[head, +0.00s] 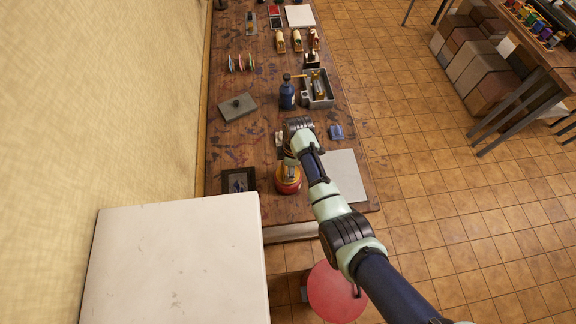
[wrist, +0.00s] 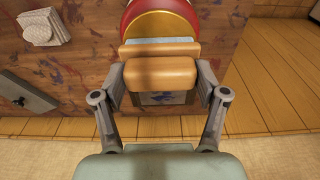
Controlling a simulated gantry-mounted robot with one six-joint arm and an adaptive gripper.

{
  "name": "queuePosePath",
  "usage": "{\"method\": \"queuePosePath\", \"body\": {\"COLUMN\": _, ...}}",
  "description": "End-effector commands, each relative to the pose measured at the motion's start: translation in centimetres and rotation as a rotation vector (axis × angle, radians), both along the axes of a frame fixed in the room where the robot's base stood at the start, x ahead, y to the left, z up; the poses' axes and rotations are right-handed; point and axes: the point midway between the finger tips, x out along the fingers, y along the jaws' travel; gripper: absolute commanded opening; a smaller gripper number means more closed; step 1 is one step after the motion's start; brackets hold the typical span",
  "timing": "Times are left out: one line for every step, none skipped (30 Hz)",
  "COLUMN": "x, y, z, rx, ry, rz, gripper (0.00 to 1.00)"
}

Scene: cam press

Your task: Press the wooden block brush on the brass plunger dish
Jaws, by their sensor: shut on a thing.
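My gripper (wrist: 160,82) is shut on the wooden block brush (wrist: 160,72), with one finger at each end of the block. The brass plunger dish (wrist: 160,22), with a red outer body and a brass-coloured inside, shows just beyond the brush in the wrist view. In the head view the dish (head: 288,186) stands near the front end of the workbench, and my gripper (head: 290,160) is right above or beside it. The arm hides most of the brush there. I cannot tell whether the brush touches the dish.
A dark framed piece (head: 238,180) lies left of the dish, and a pale sheet (head: 346,176) lies to the right. A blue bottle (head: 287,95), a grey tray (head: 319,101) and a grey slab with a knob (head: 237,107) sit farther back on the workbench (head: 225,150).

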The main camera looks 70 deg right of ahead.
Motion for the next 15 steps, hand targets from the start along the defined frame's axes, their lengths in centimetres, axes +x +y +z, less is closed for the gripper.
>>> {"method": "queuePosePath", "body": {"x": 0.0, "y": 0.0, "z": 0.6, "rx": 0.001, "ry": 0.000, "rz": 0.000, "gripper": 0.45}}
{"method": "queuePosePath", "body": {"x": 0.0, "y": 0.0, "z": 0.9, "rx": 0.001, "ry": 0.000, "rz": 0.000, "gripper": 0.45}}
{"method": "queuePosePath", "body": {"x": 0.0, "y": 0.0, "z": 1.4, "rx": 0.001, "ry": 0.000, "rz": 0.000, "gripper": 0.45}}
{"method": "queuePosePath", "body": {"x": 0.0, "y": 0.0, "z": 1.7, "rx": 0.001, "ry": 0.000, "rz": 0.000, "gripper": 0.45}}
{"method": "queuePosePath", "body": {"x": 0.0, "y": 0.0, "z": 2.0, "rx": 0.001, "ry": 0.000, "rz": 0.000, "gripper": 0.45}}
{"method": "queuePosePath", "body": {"x": 0.0, "y": 0.0, "z": 2.4, "rx": 0.001, "ry": 0.000, "rz": 0.000, "gripper": 0.45}}
{"method": "queuePosePath", "body": {"x": 0.0, "y": 0.0, "z": 2.7, "rx": 0.001, "ry": 0.000, "rz": 0.000, "gripper": 0.45}}
{"method": "queuePosePath", "body": {"x": 0.0, "y": 0.0, "z": 3.0, "rx": 0.001, "ry": 0.000, "rz": 0.000, "gripper": 0.45}}
{"method": "queuePosePath", "body": {"x": 0.0, "y": 0.0, "z": 3.4, "rx": 0.000, "ry": 0.000, "rz": 0.000, "gripper": 0.45}}
{"method": "queuePosePath", "body": {"x": 0.0, "y": 0.0, "z": 3.7, "rx": 0.000, "ry": 0.000, "rz": 0.000, "gripper": 0.45}}
{"method": "queuePosePath", "body": {"x": 0.0, "y": 0.0, "z": 4.0, "rx": 0.000, "ry": 0.000, "rz": 0.000, "gripper": 0.45}}
{"method": "queuePosePath", "body": {"x": 0.0, "y": 0.0, "z": 4.4, "rx": 0.000, "ry": 0.000, "rz": 0.000, "gripper": 0.45}}
{"method": "queuePosePath", "body": {"x": 0.0, "y": 0.0, "z": 4.7, "rx": 0.000, "ry": 0.000, "rz": 0.000, "gripper": 0.45}}
{"method": "queuePosePath", "body": {"x": 0.0, "y": 0.0, "z": 5.0, "rx": 0.000, "ry": 0.000, "rz": 0.000, "gripper": 0.45}}
{"method": "queuePosePath", "body": {"x": 0.0, "y": 0.0, "z": 5.3, "rx": 0.000, "ry": 0.000, "rz": 0.000, "gripper": 0.45}}
